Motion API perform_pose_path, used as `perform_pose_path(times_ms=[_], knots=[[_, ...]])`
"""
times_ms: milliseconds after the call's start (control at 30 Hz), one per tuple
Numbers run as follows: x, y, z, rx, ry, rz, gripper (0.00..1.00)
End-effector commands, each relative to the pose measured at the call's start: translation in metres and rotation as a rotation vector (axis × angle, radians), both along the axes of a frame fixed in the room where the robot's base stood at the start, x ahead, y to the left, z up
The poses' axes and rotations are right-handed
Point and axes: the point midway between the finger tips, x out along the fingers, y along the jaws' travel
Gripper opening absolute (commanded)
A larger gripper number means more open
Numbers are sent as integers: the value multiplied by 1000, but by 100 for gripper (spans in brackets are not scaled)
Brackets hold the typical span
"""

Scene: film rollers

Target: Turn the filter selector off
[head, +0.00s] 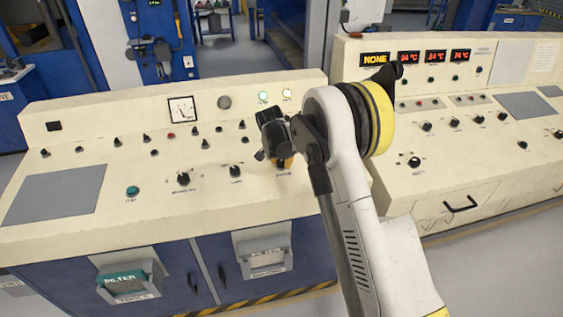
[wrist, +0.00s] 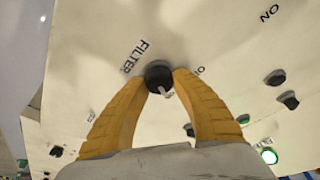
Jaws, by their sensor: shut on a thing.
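The filter selector (wrist: 157,71) is a round black knob on the cream panel, with the word FILTER printed to its left in the wrist view. A small pale pointer mark shows on its lower right edge. Lettering that seems to read ON is printed to its right, partly hidden by a finger. My gripper (wrist: 161,77) has its two yellow fingertips on either side of the knob and is shut on it. In the head view my gripper (head: 283,161) is at the right part of the left console, and its wrist hides the selector.
The left console (head: 110,233) carries several other black knobs, a green button (head: 133,191) and a dial gauge (head: 182,110). The right console (head: 462,170) shows red displays and a NONE display (head: 375,59).

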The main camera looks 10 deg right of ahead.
Motion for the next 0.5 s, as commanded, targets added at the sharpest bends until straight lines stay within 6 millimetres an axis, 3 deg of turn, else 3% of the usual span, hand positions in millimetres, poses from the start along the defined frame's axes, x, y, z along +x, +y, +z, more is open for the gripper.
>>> perform_pose_path(times_ms=[500], knots=[[0,0,-2,-35,1,361,2]])
